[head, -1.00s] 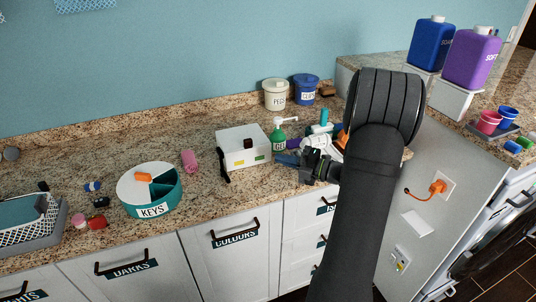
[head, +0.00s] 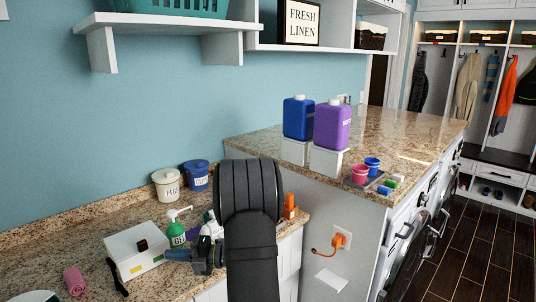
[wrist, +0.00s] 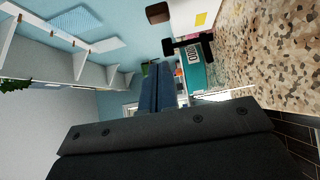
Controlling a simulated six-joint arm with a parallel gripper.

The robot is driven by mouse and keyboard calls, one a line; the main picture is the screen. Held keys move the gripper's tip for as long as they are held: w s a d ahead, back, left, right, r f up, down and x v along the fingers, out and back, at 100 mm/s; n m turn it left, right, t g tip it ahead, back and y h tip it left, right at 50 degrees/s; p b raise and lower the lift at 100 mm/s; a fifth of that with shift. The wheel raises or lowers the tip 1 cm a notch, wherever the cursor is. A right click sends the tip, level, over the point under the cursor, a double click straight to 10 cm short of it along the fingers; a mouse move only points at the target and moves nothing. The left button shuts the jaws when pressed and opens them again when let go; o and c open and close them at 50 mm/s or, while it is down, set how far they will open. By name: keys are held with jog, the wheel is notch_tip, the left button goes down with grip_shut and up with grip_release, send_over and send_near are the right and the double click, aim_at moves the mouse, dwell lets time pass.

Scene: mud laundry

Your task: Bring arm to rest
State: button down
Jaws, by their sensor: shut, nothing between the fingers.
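My gripper (head: 172,254) is low over the granite counter in the head view, just right of the white box and in front of the green pump bottle. Its blue fingers are together with nothing held between them. In the wrist view the shut fingers (wrist: 158,88) point away over the counter. The dark, bulky arm (head: 250,225) stands in front of the counter edge and hides part of the items behind it.
The white box (head: 133,260), green pump bottle (head: 178,232), cream tub (head: 166,187) and blue tub (head: 196,176) are close by. A pink roll (head: 74,281) lies left. Blue (head: 298,120) and purple (head: 331,126) jugs stand on the higher counter. A teal labelled container (wrist: 197,70) shows ahead.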

aim_at(140, 246)
jog(key=shift+w+a, duration=0.5)
jog(key=shift+a, duration=0.85)
jog(key=shift+w+a, duration=0.45)
jog(key=shift+a, duration=0.85)
jog(key=shift+w+a, duration=0.5)
jog(key=shift+a, duration=0.85)
jog(key=c, duration=2.2)
grip_release()
